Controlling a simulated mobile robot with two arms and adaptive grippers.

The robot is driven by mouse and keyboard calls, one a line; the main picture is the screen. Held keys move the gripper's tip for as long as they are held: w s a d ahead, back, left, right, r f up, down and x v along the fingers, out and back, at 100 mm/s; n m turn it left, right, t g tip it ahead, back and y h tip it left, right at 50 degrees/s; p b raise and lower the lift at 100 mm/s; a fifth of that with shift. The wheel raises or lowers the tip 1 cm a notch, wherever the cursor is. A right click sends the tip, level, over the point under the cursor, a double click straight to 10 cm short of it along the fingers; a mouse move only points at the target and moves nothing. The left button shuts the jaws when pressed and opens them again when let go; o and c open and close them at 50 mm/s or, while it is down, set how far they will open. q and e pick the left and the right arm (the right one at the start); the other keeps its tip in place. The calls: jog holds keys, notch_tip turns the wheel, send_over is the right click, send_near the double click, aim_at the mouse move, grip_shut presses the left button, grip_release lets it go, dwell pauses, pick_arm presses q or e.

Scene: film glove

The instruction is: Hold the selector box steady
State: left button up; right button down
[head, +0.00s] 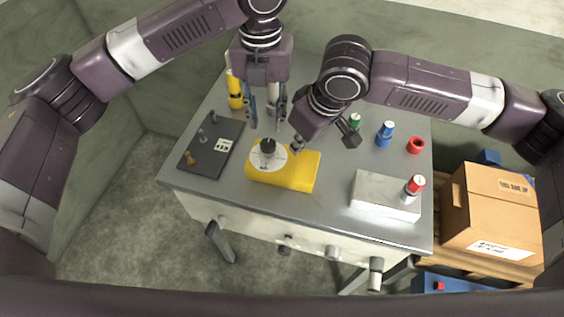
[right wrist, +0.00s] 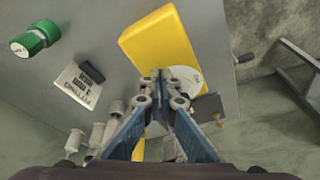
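The selector box (head: 296,173) is yellow and lies on the grey table. It carries a white dial (head: 268,160) with a black knob (head: 267,146). The box (right wrist: 160,37) and part of the dial (right wrist: 188,76) also show in the right wrist view. My left gripper (head: 267,118) points down behind the box, its blue fingers spread apart, not touching the box. My right gripper (head: 298,147) is just above the back edge of the box, beside the dial. In the right wrist view its fingertips (right wrist: 160,78) are close together, with nothing visible held; contact with the box is unclear.
A dark plate (head: 212,150) with small knobs lies left of the box. A pale block (head: 372,192) with a red-capped bottle (head: 414,185) is at right. A blue bottle (head: 385,133), a red ring (head: 415,145) and a yellow bottle (head: 234,90) stand farther back. A carton (head: 490,210) is beside the table.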

aim_at(294, 161)
jog(key=shift+f, duration=0.45)
jog(key=shift+f, duration=0.6)
jog(key=shift+f, duration=0.2)
dwell(0.4)
jog(key=shift+f, duration=0.75)
